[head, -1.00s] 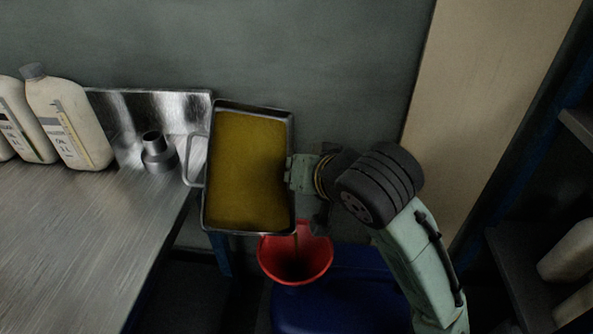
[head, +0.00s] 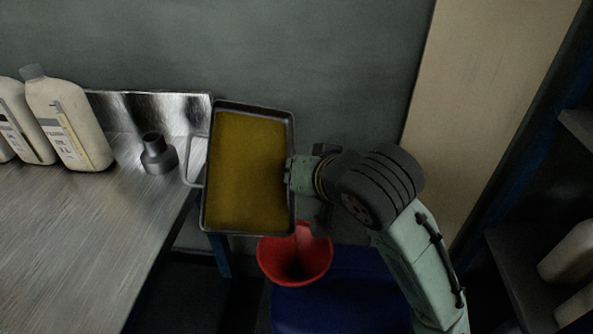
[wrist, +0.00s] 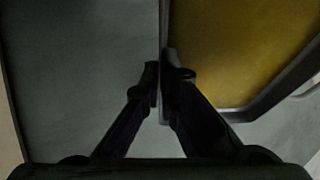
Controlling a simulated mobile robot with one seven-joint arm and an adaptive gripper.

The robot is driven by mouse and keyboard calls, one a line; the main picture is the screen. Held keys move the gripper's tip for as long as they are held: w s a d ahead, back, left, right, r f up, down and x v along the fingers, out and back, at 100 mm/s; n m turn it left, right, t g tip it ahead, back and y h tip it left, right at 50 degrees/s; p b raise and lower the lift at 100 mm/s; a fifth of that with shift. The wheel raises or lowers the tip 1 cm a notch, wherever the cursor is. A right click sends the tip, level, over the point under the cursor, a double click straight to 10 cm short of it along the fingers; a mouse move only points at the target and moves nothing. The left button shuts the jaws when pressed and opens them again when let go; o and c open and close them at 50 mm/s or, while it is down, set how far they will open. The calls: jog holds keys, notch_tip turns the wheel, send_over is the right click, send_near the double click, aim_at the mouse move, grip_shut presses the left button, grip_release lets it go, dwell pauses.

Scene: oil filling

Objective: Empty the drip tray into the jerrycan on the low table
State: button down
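The drip tray (head: 248,233) is a grey metal pan with yellow-brown oil (head: 247,170) across its floor. It hangs in the air, its inside facing the head camera, with a free handle on its left. My gripper (head: 291,173) holds its right side. In the wrist view, my fingers (wrist: 163,76) close on the edge of the tray (wrist: 262,107). A red funnel (head: 296,268) stands on the blue jerrycan (head: 345,300), just below the tray's lower right corner. No stream shows between tray and funnel. The jerrycan's lower part is out of view.
A metal workbench (head: 90,240) lies at left, with pale oil bottles (head: 70,125) and a grey spouted container (head: 157,155). A wall is close behind the tray. A dark shelf (head: 520,270) with pale containers stands at right.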

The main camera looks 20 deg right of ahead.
jog(key=shift+s+d+r+t+b, duration=0.15)
jog(key=shift+t+b, duration=0.15)
jog(key=shift+b, duration=0.5)
jog(key=shift+s+a+r+t+b, duration=0.15)
jog(key=shift+t+b, duration=0.15)
jog(key=shift+b, duration=0.45)
jog(key=shift+s+d+r+t+y+b, duration=0.25)
jog(key=shift+t+b, duration=0.25)
jog(key=shift+b, duration=0.5)
jog(key=shift+s+r+t+b, duration=0.1)
jog(key=shift+s+t+b, duration=0.25)
jog(key=shift+b, duration=0.7)
jog(key=shift+s+d+r+m+t+y+b, duration=0.15)
jog(key=shift+s+r+t+b, duration=0.2)
jog(key=shift+b, duration=0.3)
jog(key=shift+s+d+r+m+t+y+b, duration=0.15)
jog(key=shift+t+b, duration=0.25)
jog(key=shift+b, duration=0.25)
jog(key=shift+w+r+p, duration=0.15)
jog(key=shift+p, duration=0.2)
